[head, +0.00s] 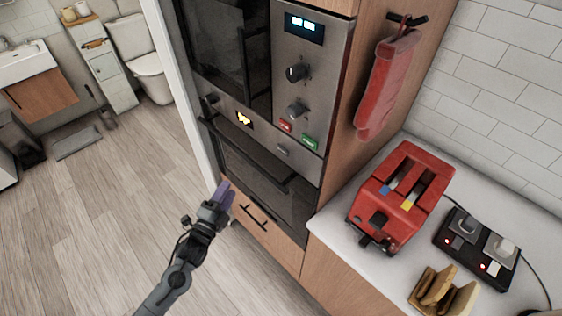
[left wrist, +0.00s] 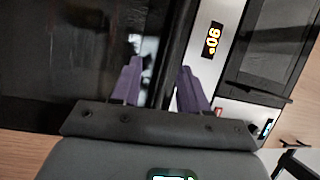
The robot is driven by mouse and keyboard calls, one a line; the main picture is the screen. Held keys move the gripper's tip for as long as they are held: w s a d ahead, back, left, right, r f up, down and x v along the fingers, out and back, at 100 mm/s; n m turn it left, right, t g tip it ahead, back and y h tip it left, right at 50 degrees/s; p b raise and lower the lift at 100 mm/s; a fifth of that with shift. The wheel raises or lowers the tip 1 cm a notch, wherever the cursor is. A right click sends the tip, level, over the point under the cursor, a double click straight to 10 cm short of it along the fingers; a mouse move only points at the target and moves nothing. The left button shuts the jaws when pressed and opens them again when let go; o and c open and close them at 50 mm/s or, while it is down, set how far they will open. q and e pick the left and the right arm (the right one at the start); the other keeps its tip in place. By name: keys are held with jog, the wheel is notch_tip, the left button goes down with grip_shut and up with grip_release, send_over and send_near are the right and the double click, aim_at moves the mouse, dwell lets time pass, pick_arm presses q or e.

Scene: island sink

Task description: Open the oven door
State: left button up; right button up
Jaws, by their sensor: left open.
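The oven (head: 265,190) is built into a wooden cabinet, with a dark glass door that is shut. Its long black bar handle (head: 247,153) runs along the top of the door, below a steel panel with a lit display (head: 244,119). My left gripper (head: 225,188) has purple fingers, is open and empty, and is in front of the oven door's left part, below the handle in the head view. In the left wrist view, the open fingers (left wrist: 157,65) point at the dark door and the handle's dark bar (left wrist: 180,45). Contact cannot be told. My right gripper is out of view.
A microwave (head: 225,45) with knobs sits above the oven. A drawer handle (head: 252,215) sticks out below the oven. The counter at right holds a red toaster (head: 400,195), bread slices (head: 440,292) and a black device (head: 475,250).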

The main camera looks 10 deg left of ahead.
aim_at(241, 151)
pick_arm(q)
jog(key=shift+m+t+h, duration=0.3)
jog(key=shift+t, duration=0.1)
jog(key=b+x, duration=0.1)
jog(key=x, duration=0.3)
jog(key=a+r+b+x, duration=0.1)
jog(key=x, duration=0.4)
jog(key=b+x, duration=0.2)
jog(key=x, duration=0.3)
jog(key=shift+w+a+r, duration=0.15)
jog(key=shift+a+r, duration=0.05)
jog(key=shift+a, duration=0.15)
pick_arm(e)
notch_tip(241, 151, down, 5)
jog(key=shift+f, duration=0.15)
pick_arm(q)
grip_shut()
